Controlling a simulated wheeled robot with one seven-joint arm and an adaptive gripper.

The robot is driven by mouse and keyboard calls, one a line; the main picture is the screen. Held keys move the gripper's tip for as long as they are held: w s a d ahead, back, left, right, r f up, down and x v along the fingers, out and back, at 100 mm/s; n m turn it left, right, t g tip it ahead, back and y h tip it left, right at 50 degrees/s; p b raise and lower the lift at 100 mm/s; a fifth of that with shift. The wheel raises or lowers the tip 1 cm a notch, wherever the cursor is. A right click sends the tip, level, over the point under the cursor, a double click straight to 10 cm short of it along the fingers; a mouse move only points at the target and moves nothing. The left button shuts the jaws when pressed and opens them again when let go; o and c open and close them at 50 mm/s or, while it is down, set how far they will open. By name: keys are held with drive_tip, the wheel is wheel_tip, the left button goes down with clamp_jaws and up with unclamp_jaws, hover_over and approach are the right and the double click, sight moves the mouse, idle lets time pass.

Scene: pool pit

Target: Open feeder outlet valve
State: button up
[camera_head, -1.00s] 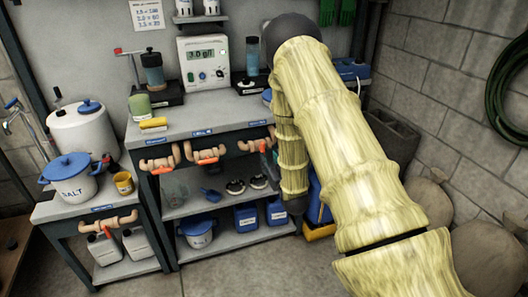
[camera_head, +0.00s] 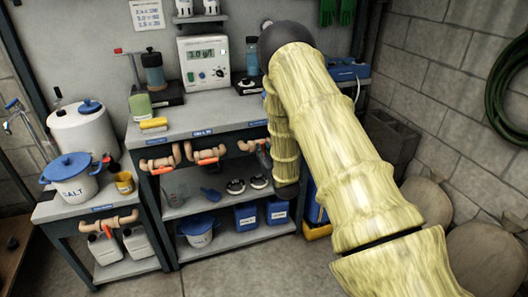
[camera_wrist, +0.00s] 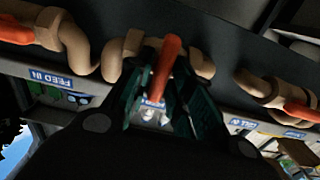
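In the wrist view a tan pipe valve (camera_wrist: 128,48) with an orange-red lever handle (camera_wrist: 166,62) sits straight ahead. My gripper (camera_wrist: 166,85) is open, with a dark green finger on each side of the handle and gaps visible beside it. A small blue label shows between the fingers, too hidden to read. In the head view, tan valves with orange handles, such as the middle valve (camera_head: 206,155), hang under the bench's front edge. I cannot tell which valve is the feeder outlet.
More valves flank the handle in the wrist view, one at the left (camera_wrist: 62,35) and one at the right (camera_wrist: 265,88). A steel bench (camera_head: 205,118) carries a control box (camera_head: 204,62) and bottles. Its lower shelf holds blue containers. A salt bucket (camera_head: 75,185) stands at left.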

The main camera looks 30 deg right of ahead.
clamp_jaws()
drive_tip(key=shift+n, duration=0.4)
drive_tip(key=shift+a+f+n+b, duration=0.15)
drive_tip(key=shift+n+b, duration=0.9)
drive_tip(key=shift+n, duration=1.8)
drive_tip(key=shift+a+f+n+b, duration=0.15)
drive_tip(key=shift+n+b, duration=0.95)
drive_tip(key=shift+n, duration=1.8)
drive_tip(key=shift+a+f+n+b, duration=0.15)
drive_tip(key=shift+n+b, duration=0.9)
drive_tip(key=shift+n, duration=1.8)
drive_tip(key=o, duration=0.5)
unclamp_jaws()
drive_tip(key=shift+w, duration=0.1)
